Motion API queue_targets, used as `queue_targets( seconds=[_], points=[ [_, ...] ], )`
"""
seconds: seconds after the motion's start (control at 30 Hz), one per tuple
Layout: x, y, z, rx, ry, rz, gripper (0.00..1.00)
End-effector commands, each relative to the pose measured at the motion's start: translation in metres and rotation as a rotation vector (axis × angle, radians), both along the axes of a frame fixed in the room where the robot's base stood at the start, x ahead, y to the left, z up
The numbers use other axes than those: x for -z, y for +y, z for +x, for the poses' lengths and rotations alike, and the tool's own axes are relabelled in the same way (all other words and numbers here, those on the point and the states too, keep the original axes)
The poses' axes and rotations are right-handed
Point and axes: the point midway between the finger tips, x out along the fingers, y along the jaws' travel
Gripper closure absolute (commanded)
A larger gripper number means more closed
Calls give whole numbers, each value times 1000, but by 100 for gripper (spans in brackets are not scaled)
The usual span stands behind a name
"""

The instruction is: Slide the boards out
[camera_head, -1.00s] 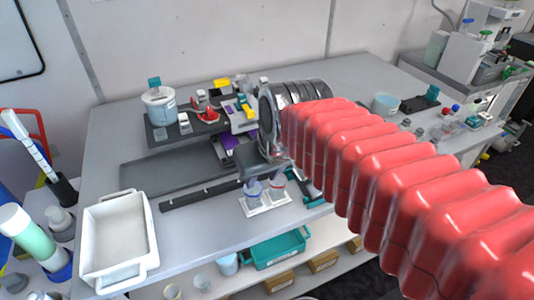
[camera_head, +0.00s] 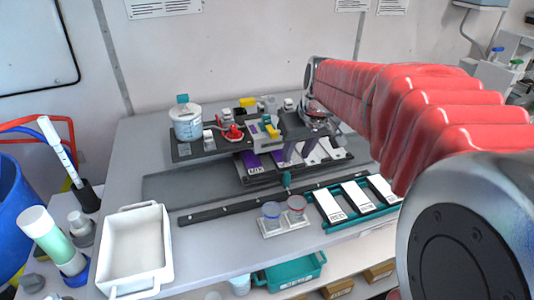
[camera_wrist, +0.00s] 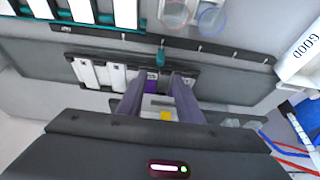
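The boards sit side by side in a dark holder (camera_head: 262,181) under the equipment. A purple board (camera_head: 253,164) with a white label is at the holder's left, and white boards (camera_head: 313,153) are at its right. In the wrist view, white boards (camera_wrist: 103,75) show left of a small purple piece (camera_wrist: 151,86). My gripper (camera_wrist: 156,78) is open, its two grey-purple fingers apart above the holder. In the head view my gripper (camera_head: 297,160) hangs over the middle of the holder. I cannot tell whether the fingertips touch anything.
A teal rack (camera_head: 349,224) holds several white boards at the front right. A black rail (camera_head: 228,211) with a small teal piece (camera_head: 287,180) runs before the holder. A white tray (camera_head: 160,215) is at the left.

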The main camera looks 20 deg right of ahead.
Motion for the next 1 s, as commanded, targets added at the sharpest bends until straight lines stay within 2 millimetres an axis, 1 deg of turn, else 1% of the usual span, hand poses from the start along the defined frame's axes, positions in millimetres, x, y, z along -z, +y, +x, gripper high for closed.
queue_targets(
  seconds=[0.17,0.27,0.37,1.0],
  points=[
    [2,0,0,0,1,0,67],
    [6,0,2,0,1,0,67],
    [15,0,6,1,2,0,67],
    [103,0,41,1,3,0,67]
  ],
)
